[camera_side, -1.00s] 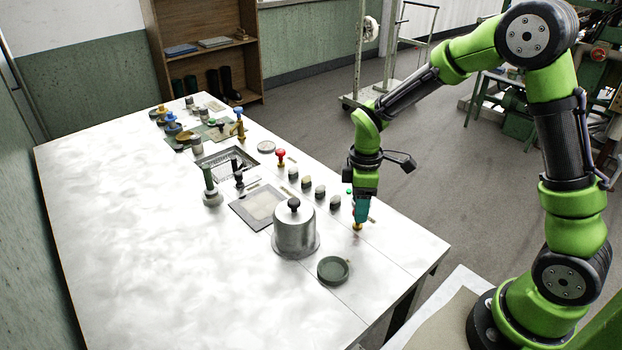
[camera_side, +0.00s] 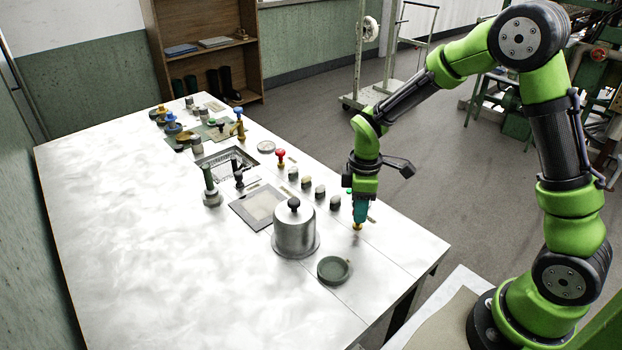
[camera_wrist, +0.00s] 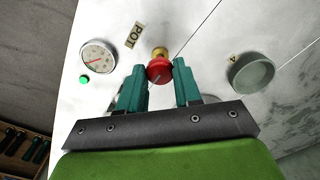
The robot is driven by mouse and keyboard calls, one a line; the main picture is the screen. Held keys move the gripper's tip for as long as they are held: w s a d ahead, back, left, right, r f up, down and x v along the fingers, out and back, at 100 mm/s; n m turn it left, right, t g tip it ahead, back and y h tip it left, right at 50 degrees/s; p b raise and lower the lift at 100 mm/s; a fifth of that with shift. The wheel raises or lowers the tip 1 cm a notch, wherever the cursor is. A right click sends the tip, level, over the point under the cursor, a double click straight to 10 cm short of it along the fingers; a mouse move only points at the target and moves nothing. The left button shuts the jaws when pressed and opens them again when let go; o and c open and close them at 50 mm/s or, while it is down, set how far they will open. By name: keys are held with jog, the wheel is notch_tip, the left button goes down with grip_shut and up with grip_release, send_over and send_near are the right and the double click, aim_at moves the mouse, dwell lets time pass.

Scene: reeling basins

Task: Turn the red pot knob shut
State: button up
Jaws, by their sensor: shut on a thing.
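The red pot knob (camera_wrist: 159,71) sits on a brass stem beside a "POT" label (camera_wrist: 135,35) in the wrist view. My gripper (camera_wrist: 160,84) is shut on it, with one teal finger on each side. In the side view my gripper (camera_side: 360,213) points down at the table's near right edge. There the red knob is hidden by the fingers, and only the brass base (camera_side: 357,227) shows below them.
A lidded steel pot (camera_side: 295,232) and a shallow green dish (camera_side: 334,270) stand left of my gripper. Several dark knobs (camera_side: 320,192) and another red knob (camera_side: 281,156) line the table beyond. A round gauge (camera_wrist: 98,56) and green button (camera_wrist: 84,79) are close by.

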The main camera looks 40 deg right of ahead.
jog(key=shift+m, duration=0.3)
jog(key=m, duration=0.3)
jog(key=shift+m, duration=0.4)
jog(key=m, duration=0.4)
jog(key=shift+m, duration=0.3)
jog(key=m, duration=0.4)
jog(key=shift+m, duration=2.5)
jog(key=shift+r, duration=0.1)
jog(key=o, duration=1)
jog(key=shift+o, duration=0.2)
notch_tip(320, 180, up, 17)
